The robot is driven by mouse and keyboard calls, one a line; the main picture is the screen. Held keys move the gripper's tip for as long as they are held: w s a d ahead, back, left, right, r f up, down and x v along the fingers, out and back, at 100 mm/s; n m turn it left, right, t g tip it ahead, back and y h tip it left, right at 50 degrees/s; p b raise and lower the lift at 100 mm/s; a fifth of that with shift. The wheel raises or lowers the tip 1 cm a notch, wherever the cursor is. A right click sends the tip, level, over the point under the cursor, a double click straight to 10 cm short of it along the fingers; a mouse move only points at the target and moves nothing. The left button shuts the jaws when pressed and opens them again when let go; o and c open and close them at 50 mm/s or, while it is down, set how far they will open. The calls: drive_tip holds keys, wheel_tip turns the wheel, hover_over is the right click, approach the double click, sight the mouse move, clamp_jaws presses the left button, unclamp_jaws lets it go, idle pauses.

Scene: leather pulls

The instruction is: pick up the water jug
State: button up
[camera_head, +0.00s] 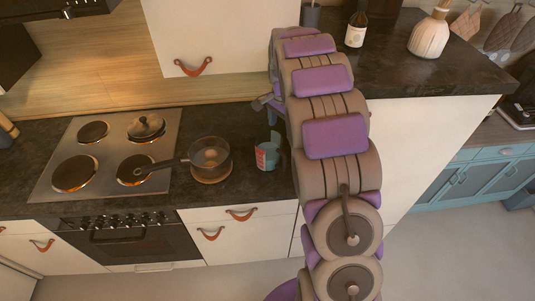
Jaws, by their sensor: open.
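I cannot tell for certain which vessel is the water jug. A white ribbed vessel (429,38) with a narrow tan neck stands upright on the raised dark counter at the upper right and looks most like a jug. A small teal and red cup-like container (266,156) stands on the lower counter, just left of my arm. My gripper (265,103) shows only in part, as small grey and purple pieces at the left edge of my arm, above the container and apart from it. It is open, with nothing seen in it. My arm hides the rest.
A glass saucepan (210,158) sits right of the hob (106,152), its handle over a burner. A cabinet (205,35) hangs above the lower counter.

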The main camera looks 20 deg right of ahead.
hover_over(281, 152)
drive_tip(key=f, duration=0.4)
drive_tip(key=d+f, duration=0.1)
drive_tip(key=f, duration=0.2)
drive_tip(key=shift+s, duration=0.1)
drive_tip(key=f, duration=0.3)
drive_tip(key=a+f, duration=0.1)
drive_tip(key=f, duration=0.1)
drive_tip(key=shift+f+b, duration=0.35)
drive_tip(key=shift+b, duration=0.05)
drive_tip(key=f, duration=0.4)
drive_tip(key=shift+d+f, duration=0.1)
drive_tip(key=shift+d, duration=0.1)
drive_tip(key=shift+c, duration=0.4)
drive_tip(key=shift+c, duration=0.7)
clamp_jaws()
